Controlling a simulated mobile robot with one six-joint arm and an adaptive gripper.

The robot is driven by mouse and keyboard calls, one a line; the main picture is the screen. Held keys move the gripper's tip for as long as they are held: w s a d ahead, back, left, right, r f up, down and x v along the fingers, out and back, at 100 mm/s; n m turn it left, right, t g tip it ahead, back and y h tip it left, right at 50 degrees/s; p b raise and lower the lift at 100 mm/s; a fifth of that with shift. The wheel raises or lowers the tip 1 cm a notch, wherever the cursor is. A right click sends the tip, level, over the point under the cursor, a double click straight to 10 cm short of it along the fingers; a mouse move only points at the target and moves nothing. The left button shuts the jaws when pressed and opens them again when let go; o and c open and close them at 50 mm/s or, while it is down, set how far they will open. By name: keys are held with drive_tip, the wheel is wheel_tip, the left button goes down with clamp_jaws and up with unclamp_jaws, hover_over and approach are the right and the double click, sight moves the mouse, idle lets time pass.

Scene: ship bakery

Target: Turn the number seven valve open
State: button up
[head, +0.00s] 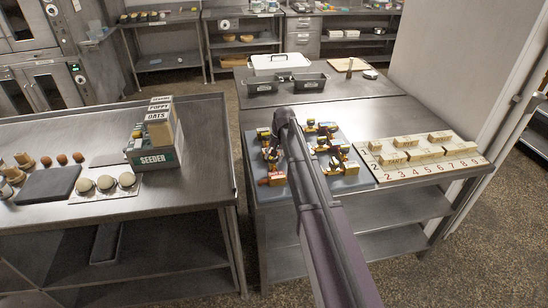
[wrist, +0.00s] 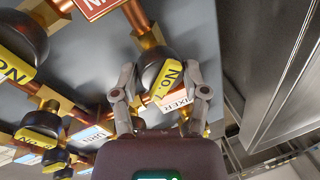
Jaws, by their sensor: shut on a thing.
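In the wrist view, my gripper (wrist: 163,88) has its two fingers on either side of a black valve knob (wrist: 153,72) and is shut on it. The knob carries a yellow tag (wrist: 170,82) that reads "No." with a digit that looks like 1 or 7; I cannot tell which. The knob sits on copper pipework above a sign (wrist: 178,99) reading "MIXER", partly covered. In the head view, the valves stand on a grey board (head: 348,182) on the steel table. My arm crosses in front of the board, and my fingertips are hidden there.
Other black knobs (wrist: 22,35) with yellow tags are close by on the left in the wrist view. A numbered board with pale blocks (head: 432,165) lies right of the valve board. Dark trays (head: 310,82) stand behind. A seeder box (head: 150,157) is on the left table.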

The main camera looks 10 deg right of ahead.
drive_tip(key=n+g, duration=0.1)
drive_tip(key=n, duration=0.3)
drive_tip(key=shift+n, duration=0.3)
drive_tip(key=n+g, duration=0.1)
drive_tip(key=n, duration=0.3)
drive_tip(key=shift+n, duration=0.3)
drive_tip(key=o, duration=1.1)
drive_tip(key=shift+o, duration=0.2)
drive_tip(key=shift+w, duration=0.1)
